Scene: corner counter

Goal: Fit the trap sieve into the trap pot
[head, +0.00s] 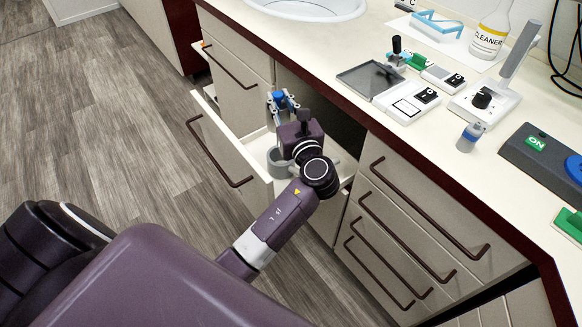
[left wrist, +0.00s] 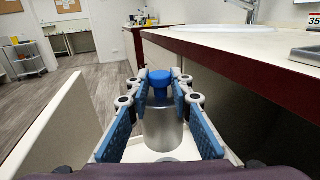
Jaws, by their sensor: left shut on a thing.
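My left gripper (head: 281,101) reaches over an open drawer and is shut on the blue knob (left wrist: 160,79) of the trap sieve. Its blue-padded fingers (left wrist: 161,92) stand either side of the knob in the left wrist view. A plain grey cylinder (left wrist: 163,128), seemingly the sieve's body, shows below the knob and looks upright. A grey round pot (head: 277,164), which I take for the trap pot, stands in the drawer, partly hidden by my wrist. I cannot tell the gap between sieve and pot. My right gripper is not in view.
The open drawer's front panel (head: 226,145) rises left of my gripper; the counter edge (left wrist: 240,80) is close on the right. A sink (head: 308,8), a cleaner bottle (head: 489,38), a grey tray (head: 368,78) and small instruments stand on the counter. The floor left is clear.

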